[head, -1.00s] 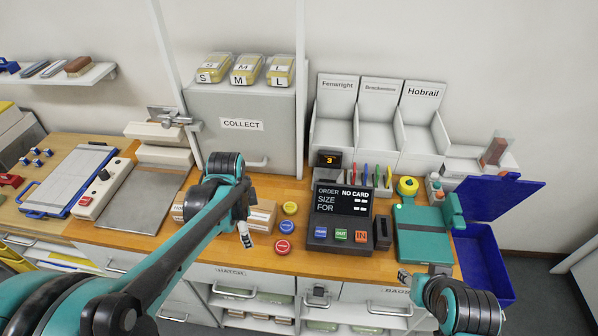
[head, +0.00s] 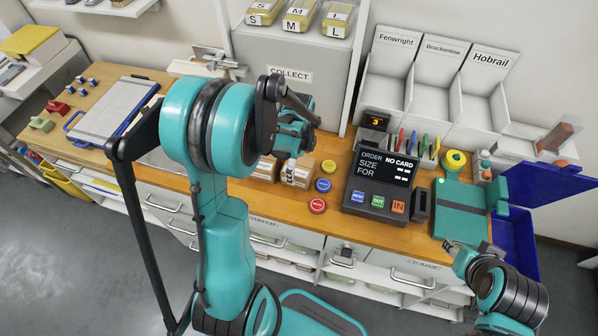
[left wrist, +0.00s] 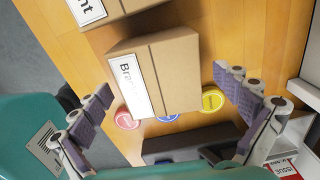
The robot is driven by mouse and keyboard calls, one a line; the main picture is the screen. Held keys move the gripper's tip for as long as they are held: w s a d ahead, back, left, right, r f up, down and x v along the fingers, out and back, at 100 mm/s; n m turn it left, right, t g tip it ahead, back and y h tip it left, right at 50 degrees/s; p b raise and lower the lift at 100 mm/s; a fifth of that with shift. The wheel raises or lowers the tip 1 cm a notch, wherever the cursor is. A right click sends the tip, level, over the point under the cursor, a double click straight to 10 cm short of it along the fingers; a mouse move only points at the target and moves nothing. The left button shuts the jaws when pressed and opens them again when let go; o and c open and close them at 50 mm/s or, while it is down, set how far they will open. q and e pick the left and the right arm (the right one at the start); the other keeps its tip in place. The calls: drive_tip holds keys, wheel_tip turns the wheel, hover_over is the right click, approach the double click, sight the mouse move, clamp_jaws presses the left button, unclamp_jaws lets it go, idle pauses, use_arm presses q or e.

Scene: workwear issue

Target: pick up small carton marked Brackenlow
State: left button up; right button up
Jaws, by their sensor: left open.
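The small carton marked Brackenlow is a brown box with a white label, of which "Bra" shows clearly in the left wrist view (left wrist: 168,66). In the head view it is the right one of two cartons on the wooden counter (head: 299,173). My left gripper (head: 293,152) is above it, partly hidden by my own arm. In the left wrist view its fingers are spread, one on each side of the carton in the picture, with nothing held. My right gripper (head: 455,247) is low at the right, by the counter's front edge; its jaws are too small to read.
Another carton (left wrist: 120,5), its label ending in "nt", stands close beside. Red (head: 317,205), blue (head: 323,185) and yellow (head: 328,166) round buttons lie to the right, then a dark order terminal (head: 380,184). A grey COLLECT cabinet (head: 290,100) stands behind.

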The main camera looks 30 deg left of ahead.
use_arm(q)
drive_tip(key=c, duration=1.4)
drive_tip(key=shift+r, duration=0.15)
